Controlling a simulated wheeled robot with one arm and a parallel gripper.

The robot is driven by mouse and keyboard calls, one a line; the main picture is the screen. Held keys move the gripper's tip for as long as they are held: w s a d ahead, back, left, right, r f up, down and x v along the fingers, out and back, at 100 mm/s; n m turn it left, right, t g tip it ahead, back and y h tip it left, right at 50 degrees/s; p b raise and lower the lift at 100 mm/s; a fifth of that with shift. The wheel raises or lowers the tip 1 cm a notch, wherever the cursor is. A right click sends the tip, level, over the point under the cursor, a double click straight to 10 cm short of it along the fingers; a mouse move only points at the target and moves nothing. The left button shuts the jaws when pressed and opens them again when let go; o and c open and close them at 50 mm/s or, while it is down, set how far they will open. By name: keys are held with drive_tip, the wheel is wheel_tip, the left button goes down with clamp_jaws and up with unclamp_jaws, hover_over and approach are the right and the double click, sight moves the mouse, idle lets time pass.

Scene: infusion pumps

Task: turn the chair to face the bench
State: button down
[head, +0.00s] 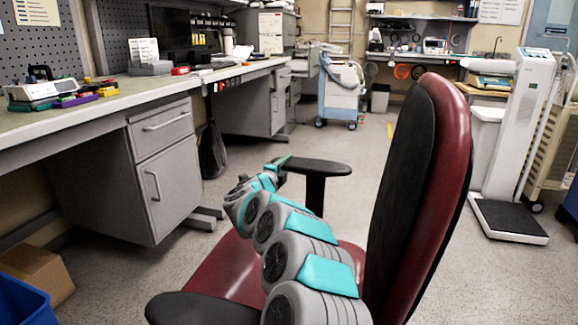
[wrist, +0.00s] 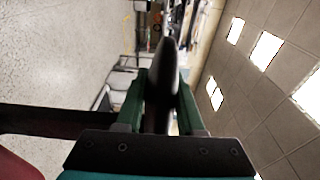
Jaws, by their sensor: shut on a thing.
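The chair has a dark red seat (head: 215,275) and a tall backrest (head: 440,160) with a black inner face. Its backrest stands at the right of the head view, and its seat extends left toward the bench (head: 95,100). The far black armrest (head: 320,167) is at mid-picture; the near armrest (head: 200,308) is at the bottom. My gripper (head: 282,162) is at the left end of the far armrest. In the wrist view, its green fingers (wrist: 164,103) are on both sides of the dark armrest (wrist: 168,65). My arm hides part of the seat. The chair's base is hidden.
A grey drawer cabinet (head: 160,165) supports the bench. A cardboard box (head: 38,272) and a blue bin (head: 25,305) stand at lower left. A white scale (head: 515,150) stands right of the backrest. Speckled floor (head: 365,145) is clear beyond the chair.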

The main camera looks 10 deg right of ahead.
drive_tip(key=shift+a, duration=0.1)
drive_tip(key=c, duration=0.5)
unclamp_jaws()
drive_tip(key=shift+b+v, duration=0.3)
drive_tip(key=shift+v, duration=3.55)
